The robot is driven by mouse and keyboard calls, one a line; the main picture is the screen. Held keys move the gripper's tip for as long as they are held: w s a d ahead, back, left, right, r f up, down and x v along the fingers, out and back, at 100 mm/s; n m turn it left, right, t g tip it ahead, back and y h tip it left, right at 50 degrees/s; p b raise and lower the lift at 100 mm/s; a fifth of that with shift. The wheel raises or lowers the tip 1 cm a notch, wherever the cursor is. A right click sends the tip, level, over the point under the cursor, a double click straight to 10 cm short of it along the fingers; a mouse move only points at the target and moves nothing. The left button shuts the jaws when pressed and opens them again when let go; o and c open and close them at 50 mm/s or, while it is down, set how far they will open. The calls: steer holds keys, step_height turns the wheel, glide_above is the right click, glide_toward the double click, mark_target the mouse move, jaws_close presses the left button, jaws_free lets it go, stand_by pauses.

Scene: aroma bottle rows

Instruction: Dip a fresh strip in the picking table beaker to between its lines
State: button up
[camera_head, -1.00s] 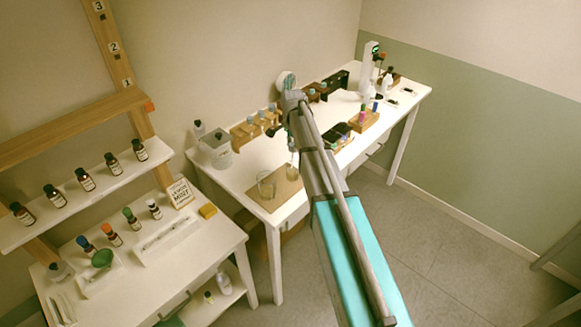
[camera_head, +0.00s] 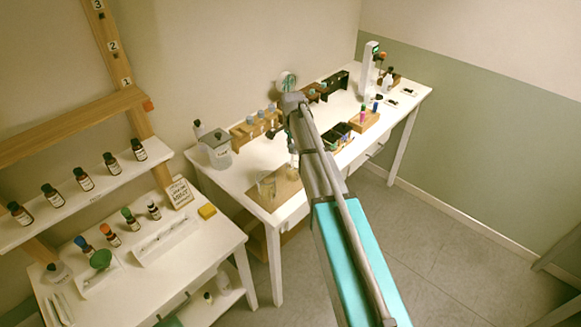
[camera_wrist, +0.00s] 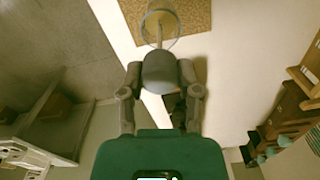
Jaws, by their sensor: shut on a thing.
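The clear glass beaker (camera_head: 266,184) stands on a brown mat (camera_head: 284,192) at the near end of the long white table. In the wrist view a glass rim (camera_wrist: 145,22) shows over the mat (camera_wrist: 197,14). My gripper (camera_wrist: 160,88) points down above the mat's right end, its fingers closed together. A slim pale piece (camera_wrist: 161,41), seemingly the strip, runs from the fingertips and overlaps the glass rim. I cannot tell how deep its tip is. The beaker's lines are too small to read. In the head view my arm hides most of the gripper.
A wooden rack (camera_head: 252,129) stands behind the mat, by a lidded container (camera_head: 216,148). A black tray (camera_head: 338,138) and a wooden block with small bottles (camera_head: 364,122) lie right of my arm. A separate white table (camera_head: 190,262) stands left, across a narrow gap.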

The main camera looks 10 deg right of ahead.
steer(key=shift+f+b, duration=0.75)
stand_by(1.2)
steer(key=shift+r, duration=0.1)
stand_by(0.8)
steer(key=shift+r+p, duration=3.2)
steer(key=shift+p, duration=0.15)
